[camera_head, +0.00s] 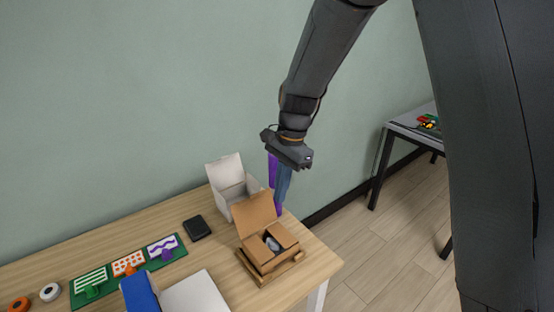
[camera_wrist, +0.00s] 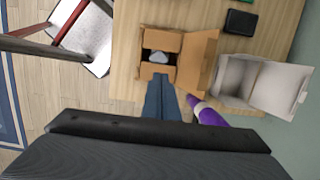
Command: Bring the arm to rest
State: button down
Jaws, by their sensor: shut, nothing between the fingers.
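My gripper (camera_head: 281,198) hangs from my arm above the right end of the wooden table, pointing down. Its blue-grey fingers are together with nothing between them; they also show in the wrist view (camera_wrist: 160,80). An open brown cardboard box (camera_head: 257,222) is just below and left of the fingertips in the head view, with a grey-blue object (camera_head: 272,243) inside. In the wrist view the box (camera_wrist: 147,45) lies just beyond the fingertips. A purple object with a white band (camera_wrist: 222,112) is beside the fingers, partly hidden behind them in the head view (camera_head: 272,168).
An open white box (camera_head: 229,190) and a black case (camera_head: 197,227) stand near the brown box. A green board (camera_head: 130,272), a blue item (camera_head: 138,291), a white panel (camera_head: 196,293) and tape rolls lie left. A grey table (camera_head: 410,124) stands at right; floor between is clear.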

jog(key=s+d+f+n+t+h+b, duration=0.1)
jog(key=s+d+n+t+b, duration=0.1)
jog(key=s+d+n, duration=0.8)
jog(key=s+d+b, duration=0.1)
jog(key=s+d, duration=0.3)
jog(key=d, duration=0.3)
jog(key=shift+s+f+n+t+h, duration=0.15)
jog(key=shift+s+n+t+h, duration=0.15)
jog(key=shift+s+n+h, duration=0.1)
